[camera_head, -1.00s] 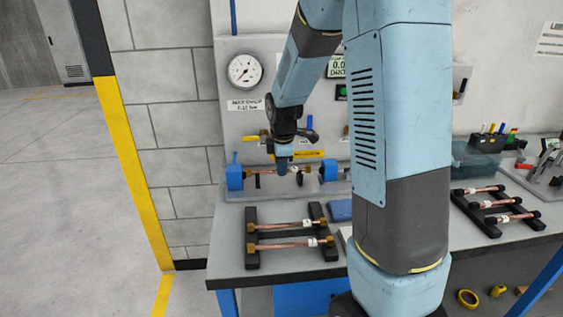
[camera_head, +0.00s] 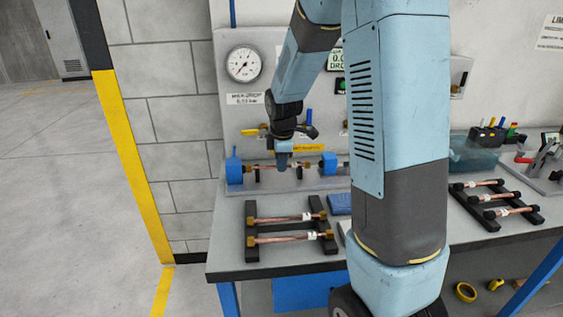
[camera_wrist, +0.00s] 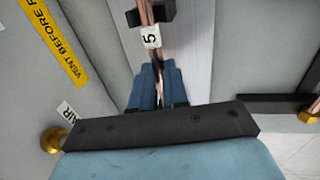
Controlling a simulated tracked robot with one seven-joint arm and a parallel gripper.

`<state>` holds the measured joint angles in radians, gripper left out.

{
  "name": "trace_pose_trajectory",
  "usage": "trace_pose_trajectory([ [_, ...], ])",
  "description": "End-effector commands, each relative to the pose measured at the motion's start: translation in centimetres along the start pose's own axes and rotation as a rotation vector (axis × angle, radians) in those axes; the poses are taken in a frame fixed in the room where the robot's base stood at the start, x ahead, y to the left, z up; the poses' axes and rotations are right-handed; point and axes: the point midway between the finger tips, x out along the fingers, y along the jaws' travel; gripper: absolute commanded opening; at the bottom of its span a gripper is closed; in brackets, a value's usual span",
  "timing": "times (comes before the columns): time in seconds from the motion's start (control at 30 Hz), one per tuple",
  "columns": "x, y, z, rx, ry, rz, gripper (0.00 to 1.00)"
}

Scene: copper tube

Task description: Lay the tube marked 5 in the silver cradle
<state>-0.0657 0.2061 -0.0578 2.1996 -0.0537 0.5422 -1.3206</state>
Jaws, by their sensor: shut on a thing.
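The copper tube marked 5 (camera_wrist: 151,38) runs down the middle of the wrist view, its white label just beyond my fingers. My gripper (camera_wrist: 160,88) is shut on it. In the head view my gripper (camera_head: 282,164) points down over the silver cradle (camera_head: 296,186) at the back of the bench, and the tube (camera_head: 266,168) lies level along it. The cradle has black supports and a blue block (camera_head: 234,171) at the left, another blue block (camera_head: 328,164) at the right. A black support shows at the tube in the wrist view; I cannot tell whether the tube rests on it.
A black rack (camera_head: 251,240) with two copper tubes stands in front of the cradle. Another rack (camera_head: 480,215) with three tubes is at the right. A gauge panel (camera_head: 242,95) rises behind the cradle. My arm hides the bench's middle.

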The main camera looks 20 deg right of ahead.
Motion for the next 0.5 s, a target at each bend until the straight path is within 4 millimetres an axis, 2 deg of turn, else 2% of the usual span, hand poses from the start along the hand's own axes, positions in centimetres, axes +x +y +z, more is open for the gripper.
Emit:
trace_pose_trajectory([
  [0.03,0.06,-0.01,0.01,0.0,0.0,0.0,0.0],
  [0.07,0.04,0.0,0.0,0.0,0.0,0.0,0.17],
  [0.3,0.03,-0.01,-0.01,0.0,0.0,0.0,0.4],
  [0.37,0.03,-0.01,-0.01,0.0,0.0,0.0,0.44],
  [0.5,0.03,-0.01,-0.01,0.0,0.0,0.0,0.44],
])
